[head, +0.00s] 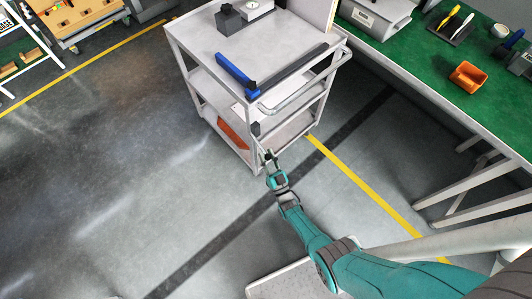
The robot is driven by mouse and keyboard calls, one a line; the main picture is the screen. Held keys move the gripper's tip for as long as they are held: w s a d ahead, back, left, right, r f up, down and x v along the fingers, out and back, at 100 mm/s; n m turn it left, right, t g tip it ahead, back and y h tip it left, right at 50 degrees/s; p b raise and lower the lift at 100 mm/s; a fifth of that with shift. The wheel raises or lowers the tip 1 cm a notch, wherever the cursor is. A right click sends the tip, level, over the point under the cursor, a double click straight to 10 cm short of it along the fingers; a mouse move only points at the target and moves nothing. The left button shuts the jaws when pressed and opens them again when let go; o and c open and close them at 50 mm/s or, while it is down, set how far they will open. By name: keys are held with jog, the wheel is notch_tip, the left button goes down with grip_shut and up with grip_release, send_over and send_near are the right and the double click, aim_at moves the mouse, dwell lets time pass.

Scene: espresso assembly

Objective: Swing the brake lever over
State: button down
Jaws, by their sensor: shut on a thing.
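A white cart (203,88) with several shelves stands at the upper middle of the head view. A small dark part (256,128) sits on its near corner post; it looks like the mount of the brake lever. My gripper (269,156) is at this near corner, just below and right of the dark part. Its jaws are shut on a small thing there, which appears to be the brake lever. The lever itself is too small and too covered by the fingers to make out its angle.
A blue-and-dark bar (237,76) and a dark block (229,20) lie on the cart's top. A bent push handle (305,92) sticks out on its right. A green workbench (440,75) runs along the right. The floor left of the cart is clear.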

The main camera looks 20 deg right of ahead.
jog(key=shift+w+f, duration=0.15)
dwell(0.5)
jog(key=c, duration=0.9)
grip_release()
jog(key=shift+o, duration=0.2)
jog(key=v, duration=1.2)
